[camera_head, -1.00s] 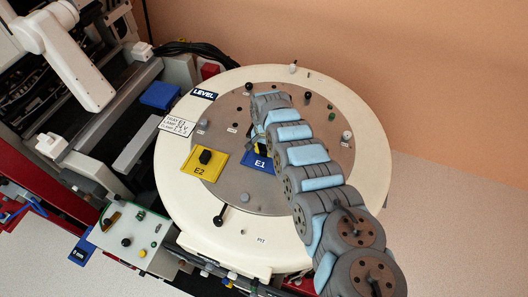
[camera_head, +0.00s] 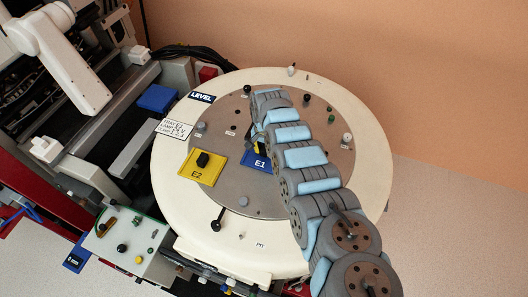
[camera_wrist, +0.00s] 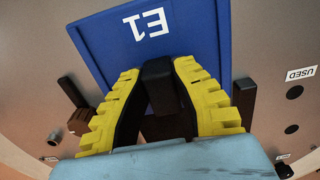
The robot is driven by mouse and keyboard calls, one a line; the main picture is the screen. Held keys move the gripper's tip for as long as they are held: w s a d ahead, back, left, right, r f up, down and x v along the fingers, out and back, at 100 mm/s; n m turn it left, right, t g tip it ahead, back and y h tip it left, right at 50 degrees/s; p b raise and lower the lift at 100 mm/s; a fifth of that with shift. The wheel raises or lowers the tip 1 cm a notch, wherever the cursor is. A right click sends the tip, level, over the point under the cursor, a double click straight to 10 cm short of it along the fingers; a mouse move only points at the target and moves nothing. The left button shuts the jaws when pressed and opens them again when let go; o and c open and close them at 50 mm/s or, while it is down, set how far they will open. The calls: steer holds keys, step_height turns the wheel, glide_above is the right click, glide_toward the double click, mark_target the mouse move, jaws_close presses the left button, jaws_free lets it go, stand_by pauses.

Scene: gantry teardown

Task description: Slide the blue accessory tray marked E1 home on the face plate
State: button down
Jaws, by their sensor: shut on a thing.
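The blue accessory tray marked E1 (camera_head: 258,163) lies on the grey middle of the round face plate (camera_head: 190,237), partly hidden by my arm. In the wrist view the blue tray (camera_wrist: 100,45) shows its white E1 label upside down and a black knob (camera_wrist: 160,85). My gripper (camera_wrist: 160,95), with yellow ridged fingers, is shut on the black knob, one finger on each side. In the head view my gripper (camera_head: 262,147) is mostly hidden behind my arm. Dark blocks stand on both sides of the tray in the wrist view.
A yellow tray marked E2 (camera_head: 208,168) lies left of the blue tray. A LEVEL label (camera_head: 201,97) and a white text card (camera_head: 174,128) sit at the plate's left rim. Several small knobs stand on the plate. A USED label (camera_wrist: 301,74) is right of the tray.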

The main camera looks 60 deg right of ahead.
steer(key=shift+w+d+b, duration=0.1)
steer(key=shift+d+b, duration=0.55)
steer(key=shift+b, duration=0.55)
steer(key=c, duration=0.9)
jaws_free()
steer(key=shift+c, duration=0.2)
steer(key=shift+r, duration=1.35)
step_height(320, 180, up, 9)
steer(key=shift+r, duration=0.15)
steer(key=shift+w, duration=0.1)
